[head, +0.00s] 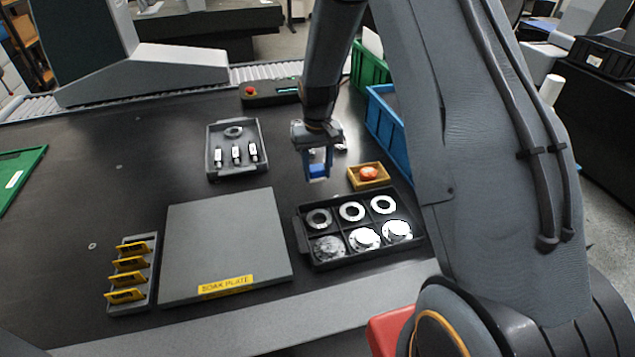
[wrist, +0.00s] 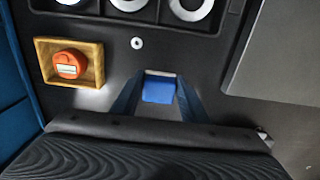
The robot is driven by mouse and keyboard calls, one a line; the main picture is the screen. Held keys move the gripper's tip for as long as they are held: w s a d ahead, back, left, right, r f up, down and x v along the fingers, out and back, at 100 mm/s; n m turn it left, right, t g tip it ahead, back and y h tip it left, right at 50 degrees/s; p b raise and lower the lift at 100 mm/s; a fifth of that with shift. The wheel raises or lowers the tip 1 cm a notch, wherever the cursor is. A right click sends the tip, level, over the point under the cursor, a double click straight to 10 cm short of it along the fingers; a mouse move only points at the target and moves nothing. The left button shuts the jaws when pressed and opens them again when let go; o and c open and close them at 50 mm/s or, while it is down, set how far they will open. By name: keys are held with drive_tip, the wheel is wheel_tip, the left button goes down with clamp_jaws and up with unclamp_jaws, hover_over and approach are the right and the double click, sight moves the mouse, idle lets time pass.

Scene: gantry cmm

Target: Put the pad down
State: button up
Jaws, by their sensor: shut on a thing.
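A small blue pad (wrist: 158,90) sits between the fingertips of my gripper (wrist: 157,98) in the wrist view. In the head view, my gripper (head: 317,171) points down, shut on the blue pad (head: 318,171). It is over the dark table between the tray of small parts and the black tray with rings. The pad appears to be above the table, but I cannot tell the exact gap. The gripper hides part of the table behind it.
A yellow box (head: 381,180) with an orange item is right of my gripper. A black compartment tray (head: 305,240) holds rings and discs. A grey soak plate (head: 225,240) lies front left. A small-parts tray (head: 214,172) stands left. Blue (head: 384,122) and green bins stand behind right.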

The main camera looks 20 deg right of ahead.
sight(318, 177)
drive_tip(key=shift+f+p, duration=0.45)
drive_tip(key=shift+f, duration=1.9)
drive_tip(key=o, duration=1)
drive_tip(key=shift+f, duration=0.1)
drive_tip(key=shift+c, duration=0.2)
wheel_tip(318, 177, up, 11)
drive_tip(key=shift+r+b, duration=0.1)
drive_tip(key=shift+b, duration=1.15)
drive_tip(key=shift+s+r, duration=0.1)
drive_tip(key=shift+r, duration=0.4)
drive_tip(key=s+r, duration=0.2)
drive_tip(key=s, duration=1.1)
drive_tip(key=s+r, duration=0.3)
drive_tip(key=s, duration=1)
